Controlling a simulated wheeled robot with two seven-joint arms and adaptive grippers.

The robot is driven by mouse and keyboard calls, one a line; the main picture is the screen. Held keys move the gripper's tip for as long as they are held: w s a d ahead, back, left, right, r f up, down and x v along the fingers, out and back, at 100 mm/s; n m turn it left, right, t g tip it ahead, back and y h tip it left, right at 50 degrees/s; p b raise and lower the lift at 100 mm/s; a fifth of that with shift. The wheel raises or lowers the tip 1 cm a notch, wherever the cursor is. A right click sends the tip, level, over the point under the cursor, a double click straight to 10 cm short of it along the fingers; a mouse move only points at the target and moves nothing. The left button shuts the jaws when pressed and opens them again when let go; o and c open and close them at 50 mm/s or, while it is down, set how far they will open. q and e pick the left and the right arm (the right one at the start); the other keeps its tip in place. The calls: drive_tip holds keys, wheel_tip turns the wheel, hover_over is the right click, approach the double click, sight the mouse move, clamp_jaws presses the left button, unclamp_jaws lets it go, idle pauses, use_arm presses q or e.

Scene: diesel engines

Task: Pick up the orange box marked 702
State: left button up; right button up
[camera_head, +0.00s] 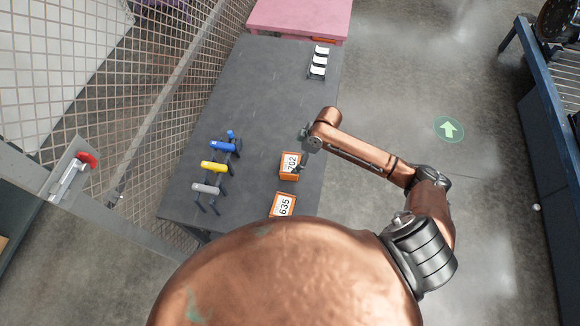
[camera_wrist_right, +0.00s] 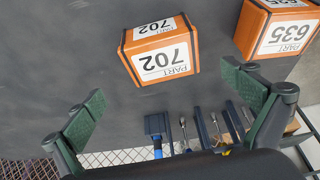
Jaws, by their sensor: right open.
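The orange box marked 702 (camera_head: 289,167) stands on the dark grey table, near its right edge. In the right wrist view the box (camera_wrist_right: 160,50) shows white labels reading PART 702 on two faces. My left gripper is not in view.
A second orange box marked 635 (camera_head: 282,205) stands close by on the same table (camera_head: 262,100). Blue, yellow (camera_head: 214,166) and grey handled items stand to the left. White items (camera_head: 319,62) sit at the far end. A wire mesh fence runs along the left.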

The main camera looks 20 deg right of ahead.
sight(291, 163)
drive_tip(key=x, duration=0.2)
drive_tip(key=p+x, duration=0.1)
drive_tip(key=x, duration=0.3)
drive_tip(key=shift+s+a+f, duration=0.1)
drive_tip(key=shift+s+f, duration=0.15)
drive_tip(key=shift+w+a+f, duration=0.1)
drive_tip(key=shift+w+f, duration=0.05)
drive_tip(key=shift+f, duration=0.35)
drive_tip(key=shift+c, duration=0.6)
drive_tip(key=shift+r, duration=0.1)
drive_tip(key=c, duration=1.6)
